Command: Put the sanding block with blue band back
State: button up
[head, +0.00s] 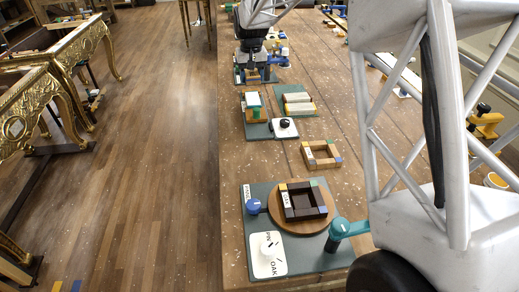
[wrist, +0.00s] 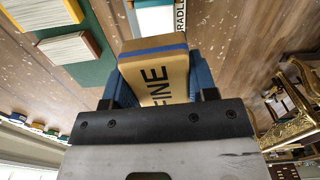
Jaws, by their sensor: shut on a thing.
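The sanding block with the blue band (wrist: 158,72) is tan, with FINE in dark letters and a blue stripe near its far end in the wrist view. My gripper (wrist: 157,85) is shut on it, one blue finger on each side. In the head view my gripper (head: 255,74) hangs over the far part of the bench; I cannot make out the block there. Past the block in the wrist view lies a pale surface with a green edge (wrist: 153,20), beside a label (wrist: 180,15) reading partly RADL. The block hides part of that area.
A green mat (wrist: 97,68) with pale-topped wooden blocks (wrist: 62,50) lies left in the wrist view. On the bench (head: 235,165) stand a wooden frame (head: 321,154), a round board (head: 276,218) with a dark frame (head: 303,201), and a teal clamp (head: 343,232). Gilt furniture (head: 60,65) is left.

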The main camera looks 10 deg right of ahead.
jog(key=s+f+n, duration=0.1)
jog(key=s+n, duration=0.2)
jog(key=s, duration=2.1)
jog(key=shift+s+a+n, duration=0.15)
jog(key=shift+s+n, duration=0.05)
jog(key=shift+n, duration=0.2)
jog(key=shift+f, duration=0.15)
send_over(260, 154)
jog(key=shift+f, duration=3.1)
jog(key=shift+f, duration=0.1)
jog(key=shift+f, duration=1.75)
jog(key=shift+f, duration=0.45)
